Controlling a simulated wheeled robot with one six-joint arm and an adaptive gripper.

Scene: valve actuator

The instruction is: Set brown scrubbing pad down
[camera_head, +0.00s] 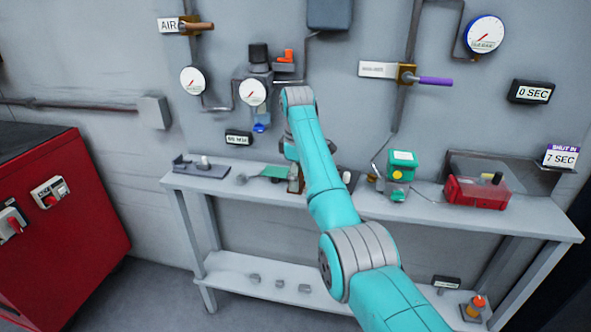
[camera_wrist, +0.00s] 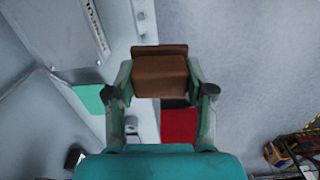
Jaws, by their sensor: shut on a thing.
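The brown scrubbing pad (camera_wrist: 160,80) is a brown block between the two fingers of my gripper (camera_wrist: 160,92) in the wrist view. The fingers are shut on its left and right sides. In the head view a small part of the brown pad (camera_head: 294,187) shows beside my arm, at the level of the grey bench top (camera_head: 455,216). My arm covers most of the gripper (camera_head: 296,178) there. I cannot tell whether the pad touches the bench.
A flat green piece (camera_head: 275,172) lies on the bench just left of the pad. A grey plate with fittings (camera_head: 201,167) is farther left. A green and yellow device (camera_head: 400,175) and a red box (camera_head: 477,191) stand to the right. Gauges and valves line the wall behind.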

